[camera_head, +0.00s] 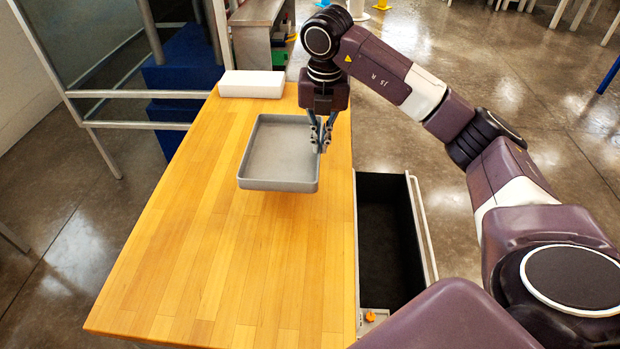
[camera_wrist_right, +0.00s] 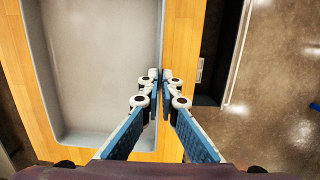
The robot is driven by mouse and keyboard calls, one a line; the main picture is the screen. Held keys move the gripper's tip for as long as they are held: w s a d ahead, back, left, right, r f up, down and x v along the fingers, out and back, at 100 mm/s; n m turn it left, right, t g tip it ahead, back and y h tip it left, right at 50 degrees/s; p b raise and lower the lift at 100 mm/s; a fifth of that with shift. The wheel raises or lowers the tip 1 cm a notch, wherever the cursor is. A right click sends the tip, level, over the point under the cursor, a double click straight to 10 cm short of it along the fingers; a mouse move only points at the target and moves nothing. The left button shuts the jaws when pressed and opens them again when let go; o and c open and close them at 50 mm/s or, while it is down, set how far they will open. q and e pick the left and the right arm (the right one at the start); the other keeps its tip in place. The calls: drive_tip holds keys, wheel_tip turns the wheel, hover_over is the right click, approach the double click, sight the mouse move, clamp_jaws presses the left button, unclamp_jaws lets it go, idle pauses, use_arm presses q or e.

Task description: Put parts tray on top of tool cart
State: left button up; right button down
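The parts tray (camera_head: 278,152) is a grey, shallow, empty tray over the far right part of the wooden top of the tool cart (camera_head: 225,255). It looks level; a faint shadow shows below its near edge, and I cannot tell whether it touches the wood. My right gripper (camera_head: 319,148) points down with its fingers closed on the tray's right wall. In the right wrist view, the fingertips of my right gripper (camera_wrist_right: 160,76) pinch the rim of the parts tray (camera_wrist_right: 95,70). My left gripper is not in view.
A white box (camera_head: 252,84) lies at the cart top's far left corner. An open drawer (camera_head: 390,240) sticks out on the cart's right side. The near part of the wooden top is clear. A metal frame with blue steps (camera_head: 185,70) stands at the left.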

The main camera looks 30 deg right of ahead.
wheel_tip(320, 180, down, 13)
drive_tip(key=shift+f+p, duration=0.1)
drive_tip(key=shift+p, duration=0.8)
drive_tip(key=shift+f, duration=0.15)
drive_tip(key=c, duration=2.2)
unclamp_jaws()
drive_tip(key=shift+o, duration=0.2)
